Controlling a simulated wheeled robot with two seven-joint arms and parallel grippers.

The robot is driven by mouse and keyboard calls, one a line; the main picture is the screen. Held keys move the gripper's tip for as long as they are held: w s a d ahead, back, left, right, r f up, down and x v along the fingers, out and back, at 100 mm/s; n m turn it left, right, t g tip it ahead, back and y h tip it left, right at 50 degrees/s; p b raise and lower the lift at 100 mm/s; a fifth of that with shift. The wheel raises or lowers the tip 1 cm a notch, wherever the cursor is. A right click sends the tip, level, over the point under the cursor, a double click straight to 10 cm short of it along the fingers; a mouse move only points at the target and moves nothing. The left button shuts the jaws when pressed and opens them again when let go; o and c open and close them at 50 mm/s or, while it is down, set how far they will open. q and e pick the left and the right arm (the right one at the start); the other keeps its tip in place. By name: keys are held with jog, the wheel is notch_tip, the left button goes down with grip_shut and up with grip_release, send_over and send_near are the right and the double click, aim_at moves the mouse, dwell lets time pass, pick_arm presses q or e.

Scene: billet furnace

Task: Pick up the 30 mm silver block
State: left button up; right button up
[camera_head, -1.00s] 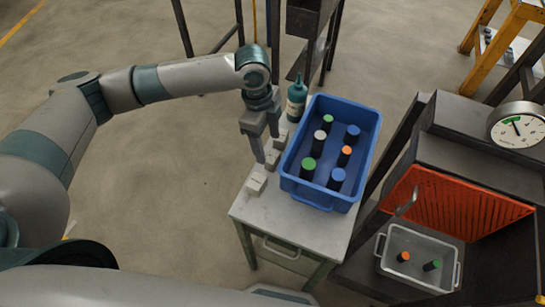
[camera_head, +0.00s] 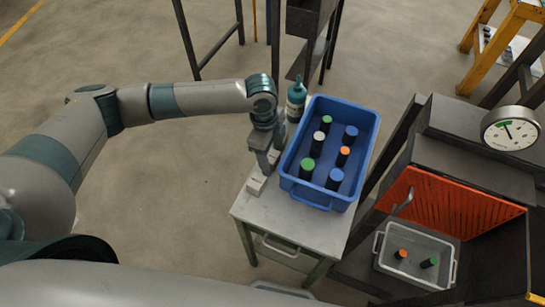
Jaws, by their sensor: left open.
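A small silver block (camera_head: 256,186) lies on the left edge of the work table, left of the blue crate. Another silver block (camera_head: 273,157) shows partly behind my gripper, farther back. Their size marks are too small to read, so I cannot tell which is the 30 mm one. My left gripper (camera_head: 270,165) points down over this row, open, with its fingers close to the nearer block and partly hiding the other. I cannot tell whether a finger touches a block. My right gripper is not in view.
The blue crate (camera_head: 303,193) holds several dark cylinders with coloured tops, right beside the gripper. A teal bottle (camera_head: 296,98) stands behind. A grey tray (camera_head: 416,273) with two cylinders sits by the orange furnace opening (camera_head: 450,205). The table (camera_head: 290,228) is clear at the front.

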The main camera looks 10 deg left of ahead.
aim_at(273, 156)
pick_arm(q)
jog(key=shift+f, duration=0.45)
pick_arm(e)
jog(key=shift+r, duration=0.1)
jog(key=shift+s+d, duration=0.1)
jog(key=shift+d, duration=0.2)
pick_arm(q)
jog(key=c, duration=1.3)
